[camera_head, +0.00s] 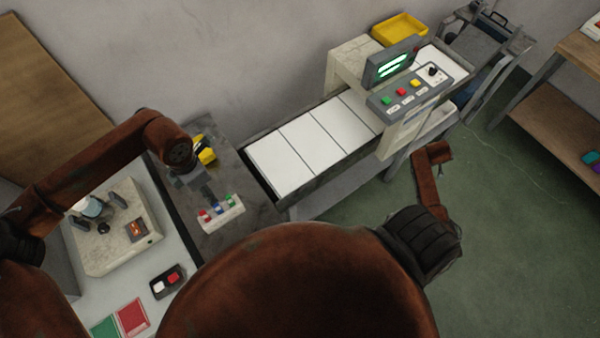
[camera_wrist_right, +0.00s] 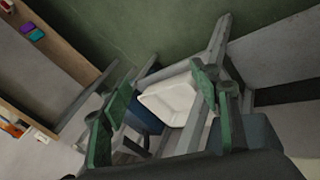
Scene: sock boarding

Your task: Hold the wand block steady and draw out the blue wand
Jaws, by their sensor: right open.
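The wand block (camera_head: 224,219), a small pale block with red, blue and green coloured pieces along it, lies on the dark grey surface in the head view. The blue wand (camera_head: 218,208) looks like a small blue piece near the middle of the block; it is too small to see clearly. My left gripper (camera_head: 208,194) reaches down at the block's back left edge; whether it touches the block or is shut on it cannot be told. My right gripper (camera_wrist_right: 163,88) is open in the right wrist view, with nothing between its green fingers, far from the block.
A white-panelled conveyor (camera_head: 310,143) with a button console (camera_head: 410,90) stands right of the block. A beige machine (camera_head: 115,232) and a switch box (camera_head: 167,282) are at left. A white tray (camera_wrist_right: 168,100) lies beyond my right gripper.

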